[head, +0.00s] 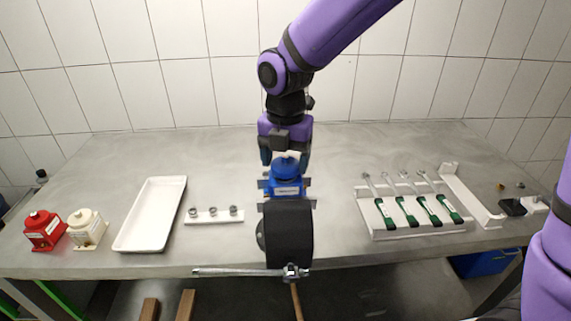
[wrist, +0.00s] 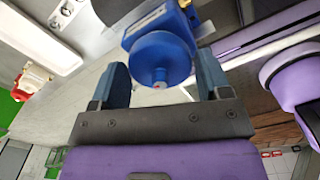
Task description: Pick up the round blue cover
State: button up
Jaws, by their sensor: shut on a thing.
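The round blue cover (head: 286,169) is at the top of the blue pump body (head: 287,187), in the middle of the table in the head view. My gripper (head: 286,160) comes down from above with a finger on each side of the cover and is shut on it. In the wrist view the cover (wrist: 160,58) shows as a round blue piece with a small knob, between the two fingers of my gripper (wrist: 162,68). The blue body with a white label lies behind it. I cannot tell whether there is a gap between cover and body.
A dark motor-like cylinder (head: 288,232) stands in front of the blue pump. A white tray (head: 150,214), a strip with rings (head: 214,217), and red (head: 44,231) and white (head: 87,228) pumps are left. A rack of green-handled tools (head: 415,229) is right.

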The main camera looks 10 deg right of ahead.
notch_tip(320, 180, up, 2)
jog(key=shift+s+r, duration=0.1)
jog(key=shift+r, duration=0.1)
jog(key=s+d, duration=0.2)
jog(key=s, duration=0.5)
jog(key=s+d+r, duration=0.1)
jog(key=s+d, duration=0.1)
jog(key=s, duration=0.6)
jog(key=shift+s+d, duration=0.15)
jog(key=shift+d, duration=0.1)
